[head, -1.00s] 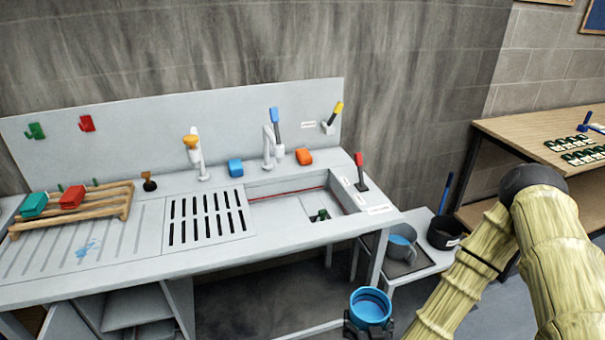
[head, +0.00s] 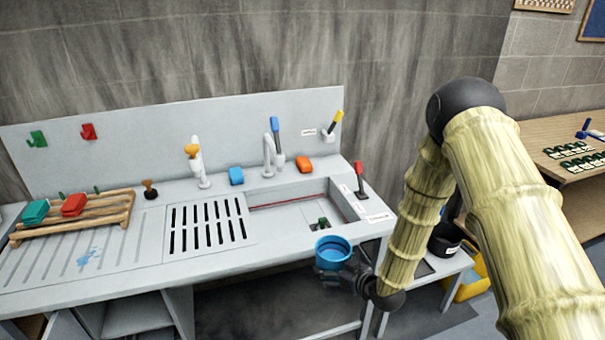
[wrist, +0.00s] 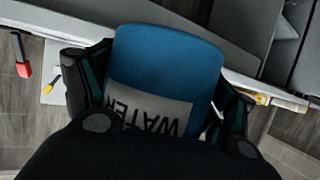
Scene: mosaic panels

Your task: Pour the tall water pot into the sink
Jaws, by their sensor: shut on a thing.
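The tall water pot (head: 333,252) is blue, with a label reading WATER that shows in the wrist view (wrist: 165,65). My gripper (head: 352,277) is shut around the pot's sides and holds it roughly upright, near the sink's front right edge. In the wrist view my gripper's fingers (wrist: 160,100) lie on both sides of the pot. The sink (head: 290,218) is a rectangular basin in the grey counter, behind the pot. A small dark green thing lies in it. The pot's contents are hard to make out from here.
A faucet with a blue handle (head: 276,135) stands behind the sink. A red-handled lever (head: 360,178) stands at its right. A slotted drain (head: 208,222) and a wooden rack (head: 110,207) are to the left. A dark pot (head: 443,243) sits on the lower side table.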

